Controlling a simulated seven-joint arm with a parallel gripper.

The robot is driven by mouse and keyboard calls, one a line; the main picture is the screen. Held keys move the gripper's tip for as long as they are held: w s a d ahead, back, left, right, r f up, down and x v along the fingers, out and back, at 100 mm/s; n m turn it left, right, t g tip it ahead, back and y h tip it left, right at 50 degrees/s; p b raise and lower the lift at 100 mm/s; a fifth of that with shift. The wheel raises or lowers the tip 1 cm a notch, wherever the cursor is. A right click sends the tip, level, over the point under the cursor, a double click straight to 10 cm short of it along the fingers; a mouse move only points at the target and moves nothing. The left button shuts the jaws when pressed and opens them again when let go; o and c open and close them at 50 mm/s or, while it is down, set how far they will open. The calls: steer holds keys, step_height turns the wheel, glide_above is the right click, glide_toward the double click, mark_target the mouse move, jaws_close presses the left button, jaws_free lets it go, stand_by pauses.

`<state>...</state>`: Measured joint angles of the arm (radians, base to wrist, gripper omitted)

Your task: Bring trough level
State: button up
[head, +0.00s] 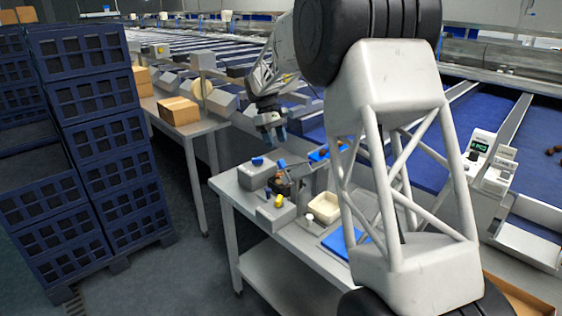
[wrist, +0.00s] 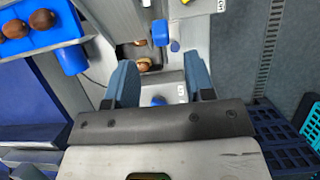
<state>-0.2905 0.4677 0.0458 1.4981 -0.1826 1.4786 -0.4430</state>
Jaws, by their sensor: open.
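My gripper (head: 271,138) is open above the back of the small bench in the head view. In the wrist view my gripper (wrist: 158,66) has its two blue-grey fingers spread, with nothing between them. Beneath it is a small channel that looks like the trough, with brown dates (wrist: 144,65) in it. In the head view a dark part with brown dates (head: 283,184) sits between the grey blocks; its tilt is hard to tell. A grey block (head: 246,180) carries a blue knob (head: 257,161), which also seems to show in the wrist view (wrist: 160,33).
A yellow knob (head: 278,200), white knob (head: 310,217) and cream tray (head: 324,207) are on the bench (head: 228,190). Stacked blue crates (head: 95,120) stand left; my arm hides the bench's right part.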

mark_target(281, 160)
steer(key=shift+w+a+f, duration=0.1)
steer(key=shift+f, duration=0.1)
stand_by(0.3)
steer(key=shift+x, duration=3.8)
jaws_close()
